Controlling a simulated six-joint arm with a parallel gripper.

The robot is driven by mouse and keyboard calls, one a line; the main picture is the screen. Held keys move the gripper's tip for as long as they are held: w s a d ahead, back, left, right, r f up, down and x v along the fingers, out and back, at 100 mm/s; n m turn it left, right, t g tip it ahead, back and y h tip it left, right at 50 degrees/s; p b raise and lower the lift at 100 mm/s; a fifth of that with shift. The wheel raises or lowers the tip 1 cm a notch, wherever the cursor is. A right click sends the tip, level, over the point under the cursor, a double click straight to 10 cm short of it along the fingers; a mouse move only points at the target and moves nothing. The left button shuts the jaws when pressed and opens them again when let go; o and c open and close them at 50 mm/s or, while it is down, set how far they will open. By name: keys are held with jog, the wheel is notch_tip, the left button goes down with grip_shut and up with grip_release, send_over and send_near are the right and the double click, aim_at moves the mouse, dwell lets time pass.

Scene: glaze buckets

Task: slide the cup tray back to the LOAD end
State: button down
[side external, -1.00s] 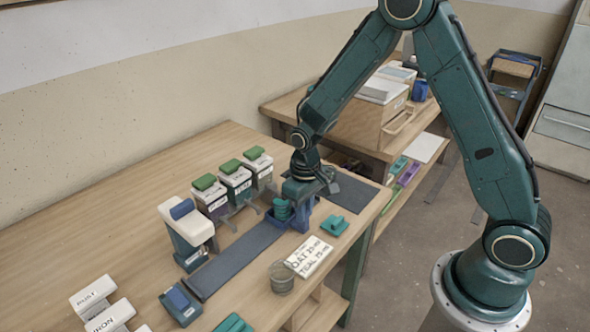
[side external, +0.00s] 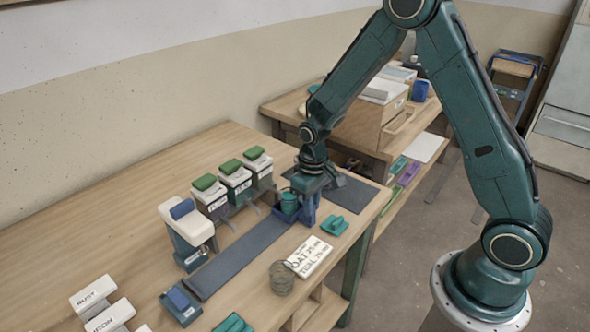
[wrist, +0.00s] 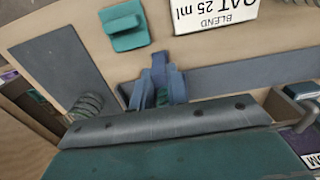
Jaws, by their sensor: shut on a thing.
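The blue cup tray (side external: 308,212) sits on the long dark track (side external: 240,258), towards its far right end. A teal cup (side external: 289,202) stands in the tray. My gripper (side external: 312,188) points down and is shut on the tray's upright part, just right of the cup. In the wrist view the blue tray (wrist: 160,85) shows in the middle, partly hidden behind my gripper's body. The exact contact of the fingers is hard to see. No LOAD marking can be read.
A white-topped station (side external: 187,228) is nearer. In front lie a teal block (side external: 334,225), a lettered card (side external: 308,256) and a clear jar (side external: 281,278). A dark mat (side external: 349,194) lies at the table's right end.

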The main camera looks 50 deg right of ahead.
jog(key=shift+d, duration=0.15)
jog(key=shift+d, duration=2)
jog(key=c, duration=1.5)
grip_release()
jog(key=shift+o, duration=0.2)
jog(key=shift+r, duration=0.1)
notch_tip(320, 180, up, 7)
